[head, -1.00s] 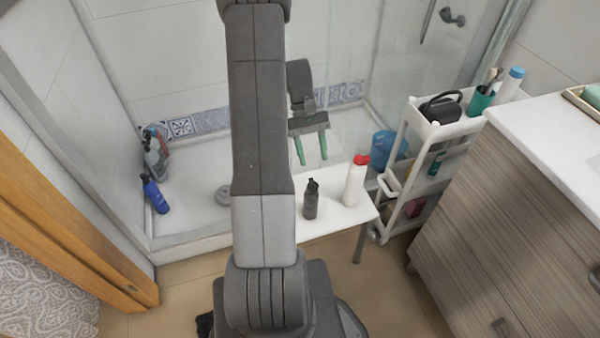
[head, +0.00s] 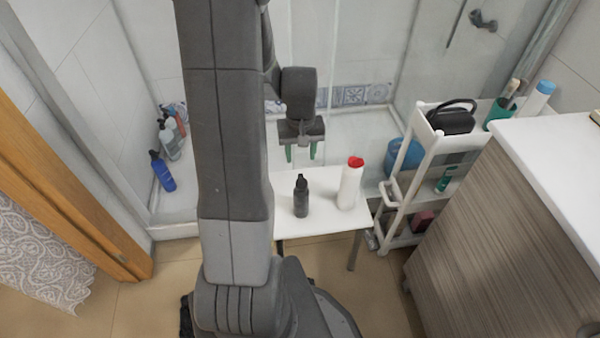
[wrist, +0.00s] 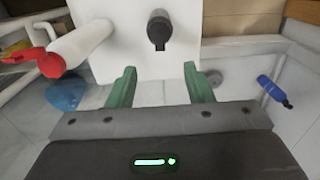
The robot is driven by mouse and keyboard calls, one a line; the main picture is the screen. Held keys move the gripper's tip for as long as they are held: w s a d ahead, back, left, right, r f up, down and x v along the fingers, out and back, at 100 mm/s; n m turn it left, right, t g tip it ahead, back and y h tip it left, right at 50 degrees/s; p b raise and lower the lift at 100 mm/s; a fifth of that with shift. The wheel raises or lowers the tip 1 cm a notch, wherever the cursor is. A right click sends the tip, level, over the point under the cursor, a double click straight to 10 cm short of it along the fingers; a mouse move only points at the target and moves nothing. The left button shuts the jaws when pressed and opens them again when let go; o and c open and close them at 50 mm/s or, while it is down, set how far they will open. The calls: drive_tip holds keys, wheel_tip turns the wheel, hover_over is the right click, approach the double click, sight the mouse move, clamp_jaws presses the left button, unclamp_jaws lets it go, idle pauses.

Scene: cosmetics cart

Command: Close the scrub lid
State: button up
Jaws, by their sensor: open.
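A white bottle with a red cap (head: 350,185) stands upright at the right of a small white table (head: 330,233). It also shows in the wrist view (wrist: 82,42), where its red lid (wrist: 45,62) has a part sticking out to the side, so it looks flipped open. No label is readable, so I cannot confirm it is the scrub. My gripper (head: 302,154) is open and empty, with green fingers, behind the bottles in the head view and apart from them. In the wrist view my gripper (wrist: 160,78) has the bottle to its upper left.
A dark bottle (head: 301,198) stands on the table left of the white one. A white cart (head: 437,142) with a blue bucket (head: 405,157) beside it is at the right. A wooden cabinet (head: 490,215) stands front right.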

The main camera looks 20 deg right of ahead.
sight(301, 181)
wheel_tip(301, 181, down, 8)
drive_tip(key=shift+r+b, duration=0.15)
drive_tip(key=shift+b, duration=0.55)
drive_tip(key=c, duration=1)
